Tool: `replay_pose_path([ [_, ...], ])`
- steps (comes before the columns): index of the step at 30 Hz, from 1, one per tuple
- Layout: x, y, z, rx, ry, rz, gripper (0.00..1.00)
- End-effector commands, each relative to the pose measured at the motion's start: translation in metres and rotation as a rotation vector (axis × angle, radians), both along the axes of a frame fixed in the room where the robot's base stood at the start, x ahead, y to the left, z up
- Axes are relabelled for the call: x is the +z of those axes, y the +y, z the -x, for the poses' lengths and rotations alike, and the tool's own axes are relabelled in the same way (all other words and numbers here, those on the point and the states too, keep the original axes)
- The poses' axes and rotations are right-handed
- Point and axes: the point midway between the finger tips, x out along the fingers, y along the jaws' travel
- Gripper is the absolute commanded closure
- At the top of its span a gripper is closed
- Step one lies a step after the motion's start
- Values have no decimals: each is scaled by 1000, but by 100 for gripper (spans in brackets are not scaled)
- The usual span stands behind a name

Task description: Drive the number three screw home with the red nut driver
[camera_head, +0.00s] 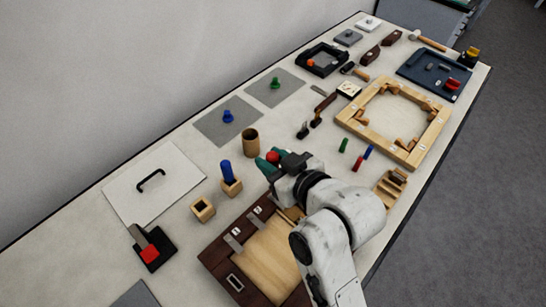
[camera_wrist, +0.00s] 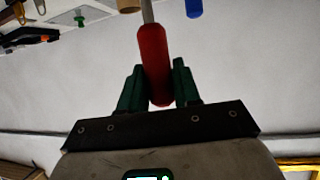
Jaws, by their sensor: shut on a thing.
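My gripper (camera_head: 268,163) is shut on the red nut driver (camera_head: 272,157), above the bench just behind a dark wooden frame (camera_head: 222,247) with a pale panel. In the wrist view, the green fingers (camera_wrist: 160,85) clasp the red handle (camera_wrist: 154,60). The driver's grey shaft runs out of the top edge, so its tip is hidden. The frame carries metal strips with small white number tags (camera_head: 257,210). My arm covers its right side. I cannot make out the number three screw.
A blue-handled driver (camera_head: 226,172) stands in a wooden block. An empty wooden block (camera_head: 203,209) is left of it. A brown cup (camera_head: 251,139) stands behind the gripper. Small green, red and blue pieces lie right of my arm, before a large light wooden frame (camera_head: 430,135).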

Motion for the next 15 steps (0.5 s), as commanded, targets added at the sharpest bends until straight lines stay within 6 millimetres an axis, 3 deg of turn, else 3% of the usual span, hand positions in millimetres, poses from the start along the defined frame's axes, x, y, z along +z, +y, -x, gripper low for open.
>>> replay_pose_path([
  [15,-29,0,0,0,0,0,100],
])
